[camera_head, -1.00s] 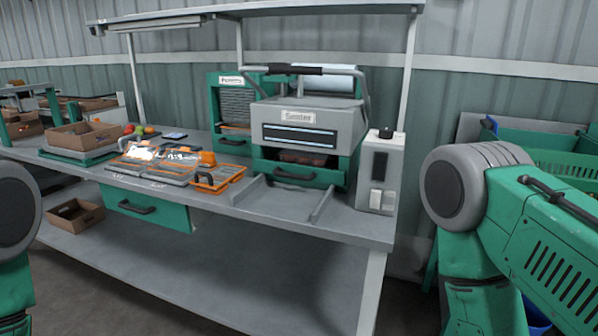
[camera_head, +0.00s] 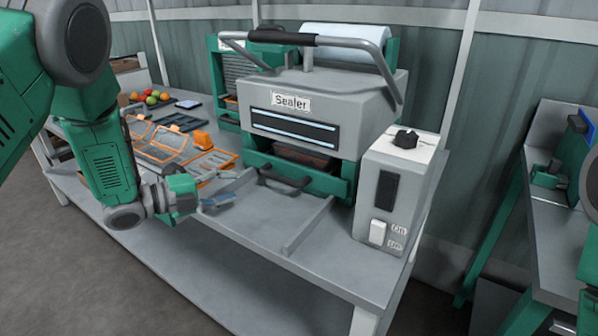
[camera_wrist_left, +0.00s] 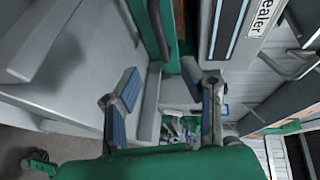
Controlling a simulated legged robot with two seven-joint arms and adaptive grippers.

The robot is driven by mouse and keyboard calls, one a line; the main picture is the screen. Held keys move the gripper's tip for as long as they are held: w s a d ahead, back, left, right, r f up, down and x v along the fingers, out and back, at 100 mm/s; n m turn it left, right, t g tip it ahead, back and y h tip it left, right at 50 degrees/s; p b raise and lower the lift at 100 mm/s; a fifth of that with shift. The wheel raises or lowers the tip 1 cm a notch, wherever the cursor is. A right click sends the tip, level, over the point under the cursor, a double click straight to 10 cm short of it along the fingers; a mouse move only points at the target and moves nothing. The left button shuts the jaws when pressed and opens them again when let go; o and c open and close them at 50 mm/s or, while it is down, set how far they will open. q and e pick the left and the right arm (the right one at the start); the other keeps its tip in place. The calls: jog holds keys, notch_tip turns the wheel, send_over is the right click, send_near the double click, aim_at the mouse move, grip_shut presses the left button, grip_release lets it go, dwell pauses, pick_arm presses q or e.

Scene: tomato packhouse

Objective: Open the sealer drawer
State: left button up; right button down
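The grey sealer (camera_head: 330,100) stands on the bench with its lid bar over the top. Its green drawer (camera_head: 325,184) is low in the front, with a dark handle (camera_head: 284,181); a brownish item shows in the gap above. The drawer front looks close to the body. My left gripper (camera_head: 222,198) is left of the handle and apart from it. In the left wrist view its blue-padded fingers (camera_wrist_left: 160,75) are spread with nothing between them, and the dark handle (camera_wrist_left: 157,28) lies beyond the tips. My right gripper is out of view.
Grey rails (camera_head: 308,228) stand on the bench before the drawer. A control box (camera_head: 390,195) with a knob and switch is to the right. Orange-edged trays (camera_head: 160,145) lie left, near my left arm. The bench front is otherwise clear.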

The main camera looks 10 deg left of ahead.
aim_at(277, 180)
pick_arm(q)
jog(key=x, duration=0.8)
jog(key=b+x, duration=0.1)
jog(key=x, duration=0.3)
jog(key=shift+s+d+f, duration=0.1)
jog(key=shift+d+f, duration=0.05)
jog(key=shift+d, duration=0.4)
jog(key=shift+w+f, duration=0.1)
jog(key=shift+w, duration=0.15)
jog(key=shift+w+a+f, duration=0.1)
jog(key=shift+w+a, duration=0.1)
jog(key=shift+a, duration=0.05)
jog(key=shift+d, duration=0.25)
grip_shut()
jog(key=shift+d, duration=0.1)
